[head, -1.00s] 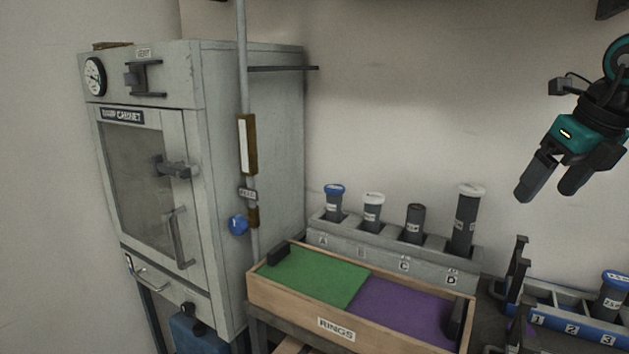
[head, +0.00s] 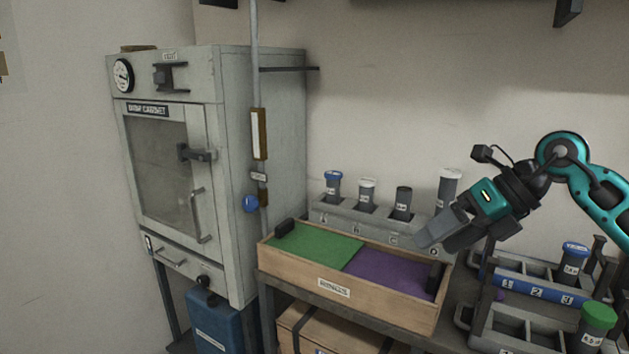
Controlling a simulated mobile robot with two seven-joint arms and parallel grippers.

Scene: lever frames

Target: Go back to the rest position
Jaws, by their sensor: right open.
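My right gripper (head: 432,240) is at the end of a teal and black arm that comes in from the right. Its grey fingers point left and down, in front of the lettered rack and above the right end of the wooden tray. It is open and nothing shows between its fingers. It hides part of the rack near the mark D. My left gripper is not in view.
A grey cabinet (head: 213,120) with a closed glass door stands at left. The wooden tray (head: 335,288) has green and purple halves. The lettered rack (head: 340,220) holds several tubes. A blue numbered rack (head: 525,290) is at right, with a green-capped tube (head: 596,325) in front.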

